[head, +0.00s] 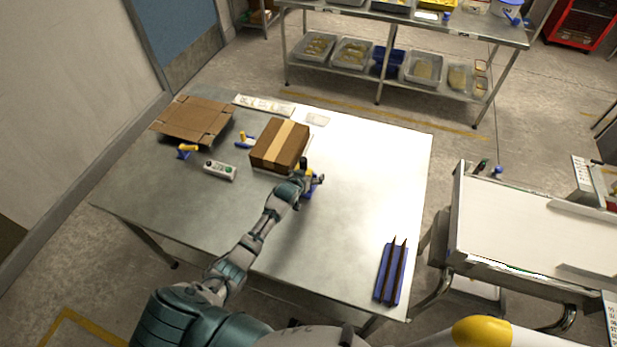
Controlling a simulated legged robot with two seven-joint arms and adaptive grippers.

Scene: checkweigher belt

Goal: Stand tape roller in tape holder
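My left gripper (303,181) reaches in over the steel table (235,215), just in front of the taped cardboard box. A blue and yellow tape roller (318,179) shows right at its fingers and is partly hidden by them. Whether the fingers are closed on it is too small to tell. A blue holder (379,291) with dark upright fins lies at the table's front right corner, apart from the gripper; it looks like the tape holder. My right gripper is out of view.
The closed cardboard box (279,146) stands at the table's middle back. A flattened carton (195,120) lies at the back left, and a grey button box (219,170) lies left of the gripper. The table between the gripper and the blue holder is clear. A white belt (520,225) stands right.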

